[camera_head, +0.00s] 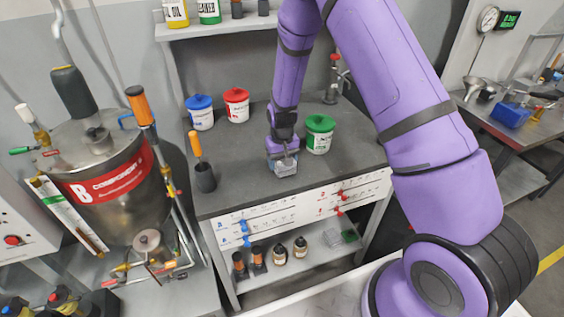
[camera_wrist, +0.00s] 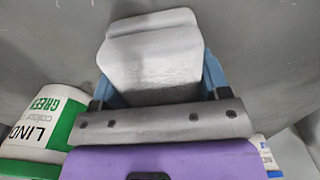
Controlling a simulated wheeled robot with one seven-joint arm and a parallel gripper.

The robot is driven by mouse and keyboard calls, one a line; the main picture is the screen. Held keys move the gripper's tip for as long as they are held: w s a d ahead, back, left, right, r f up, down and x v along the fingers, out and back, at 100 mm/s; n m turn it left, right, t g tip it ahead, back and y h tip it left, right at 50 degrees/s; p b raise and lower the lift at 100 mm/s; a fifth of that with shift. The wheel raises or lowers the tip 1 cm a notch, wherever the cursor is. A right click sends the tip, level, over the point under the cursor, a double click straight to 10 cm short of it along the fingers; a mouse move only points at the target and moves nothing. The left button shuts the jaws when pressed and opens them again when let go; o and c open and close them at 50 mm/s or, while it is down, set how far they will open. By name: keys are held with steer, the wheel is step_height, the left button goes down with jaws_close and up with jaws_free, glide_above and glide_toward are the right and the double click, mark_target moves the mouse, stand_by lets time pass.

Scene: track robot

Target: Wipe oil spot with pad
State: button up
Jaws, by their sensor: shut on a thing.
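My gripper (camera_head: 284,158) is low over the grey worktop (camera_head: 240,180), near its front edge. It is shut on a pale grey-white pad (camera_head: 285,167). In the wrist view the pad (camera_wrist: 152,58) sits between the two blue fingers (camera_wrist: 158,92). The pad looks close to the worktop, but I cannot tell whether it touches. I see no oil spot in either view; the pad and gripper may hide part of the surface.
A green-lidded tub (camera_head: 319,134) stands just right of my gripper. Blue-lidded (camera_head: 200,112) and red-lidded (camera_head: 237,105) tubs stand behind. The worktop between the cup and gripper is clear.

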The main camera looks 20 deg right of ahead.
steer(key=shift+w+r, duration=0.1)
steer(key=shift+r, duration=3.75)
